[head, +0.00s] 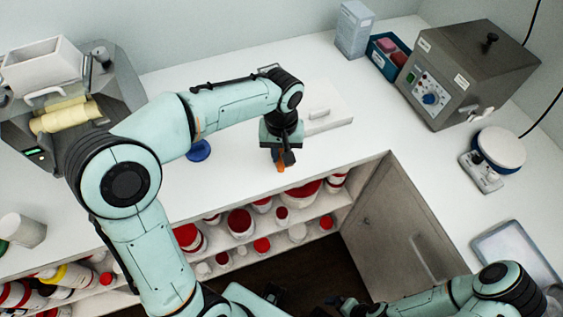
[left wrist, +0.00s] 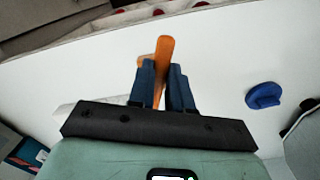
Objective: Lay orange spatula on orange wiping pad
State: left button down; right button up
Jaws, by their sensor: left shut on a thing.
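My left gripper (head: 281,158) points down over the white worktop near its front edge. It is shut on the orange spatula (head: 281,168), which shows as a small orange bit below the fingers. In the left wrist view the spatula (left wrist: 164,50) stands up between the blue fingertips (left wrist: 163,70). A second, flatter orange strip (left wrist: 122,65) shows behind the fingers; I cannot tell whether it is the wiping pad or whether the spatula touches it. My right gripper (head: 347,304) is dark and small at the bottom; its jaws are unclear.
A blue round object (head: 199,151) lies on the worktop left of my left gripper. A white slab (head: 328,109) lies behind it. A blue crate (head: 379,58), grey machine (head: 468,75) and scale (head: 499,148) stand right. Shelves with tubs are below the front edge.

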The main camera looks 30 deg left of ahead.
pick_arm(q)
jog(key=shift+f, duration=2.25)
pick_arm(e)
jog(key=shift+s+f, duration=0.2)
jog(key=shift+f, duration=0.1)
pick_arm(q)
jog(key=shift+b, duration=0.3)
jog(key=shift+f, duration=0.2)
jog(key=c, duration=1)
grip_release()
jog(key=shift+r, duration=0.1)
jog(key=shift+c, duration=0.2)
pick_arm(e)
jog(key=shift+f, duration=0.1)
pick_arm(q)
jog(key=shift+r, duration=0.1)
jog(key=shift+r, duration=0.4)
notch_tip(320, 180, up, 11)
jog(key=shift+r+p, duration=0.2)
jog(key=shift+p, duration=0.7)
pick_arm(e)
jog(key=shift+w+r, duration=0.35)
jog(key=shift+r, duration=0.25)
jog(key=shift+w+r, duration=0.35)
jog(key=shift+r, duration=0.25)
